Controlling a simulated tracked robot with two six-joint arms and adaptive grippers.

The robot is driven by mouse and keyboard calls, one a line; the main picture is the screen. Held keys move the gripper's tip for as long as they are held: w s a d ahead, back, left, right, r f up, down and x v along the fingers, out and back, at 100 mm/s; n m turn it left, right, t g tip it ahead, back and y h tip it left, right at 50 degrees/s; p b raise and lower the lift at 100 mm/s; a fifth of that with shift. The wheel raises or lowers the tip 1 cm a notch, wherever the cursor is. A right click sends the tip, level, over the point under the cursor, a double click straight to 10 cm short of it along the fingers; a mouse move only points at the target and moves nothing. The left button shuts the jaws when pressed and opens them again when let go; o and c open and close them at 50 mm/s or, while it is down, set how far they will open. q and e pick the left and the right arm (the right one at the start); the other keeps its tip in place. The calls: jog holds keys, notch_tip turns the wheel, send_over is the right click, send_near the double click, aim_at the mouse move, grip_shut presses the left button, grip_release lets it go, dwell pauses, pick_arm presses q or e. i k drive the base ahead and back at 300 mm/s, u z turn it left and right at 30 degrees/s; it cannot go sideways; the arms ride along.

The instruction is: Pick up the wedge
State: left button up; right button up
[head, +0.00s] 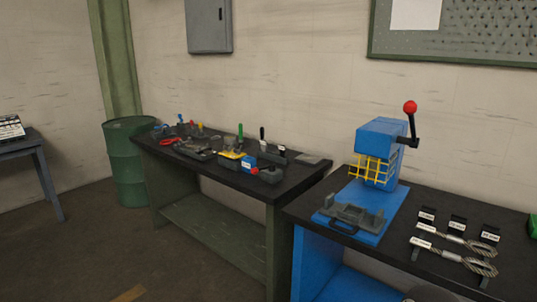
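I cannot make out a wedge for certain in the head view. Small tools and parts crowd the dark middle bench (305,178), among them a red-handled tool (171,141), a yellow item (231,154), an upright green handle (240,131) and a blue piece (247,162). They are too small to tell whether one is the wedge. Neither of my grippers shows.
A blue press (380,140) with a red-knobbed lever (410,107) stands on the right bench (390,240). Looped cables (455,257) and small labelled black blocks (457,224) lie beside it. A green barrel (130,165) stands left of the middle bench. The floor in front is open.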

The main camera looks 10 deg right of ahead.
aim_at(264, 147)
jog(key=u, duration=0.5)
jog(key=i, duration=1.45)
jog(key=z, duration=0.45)
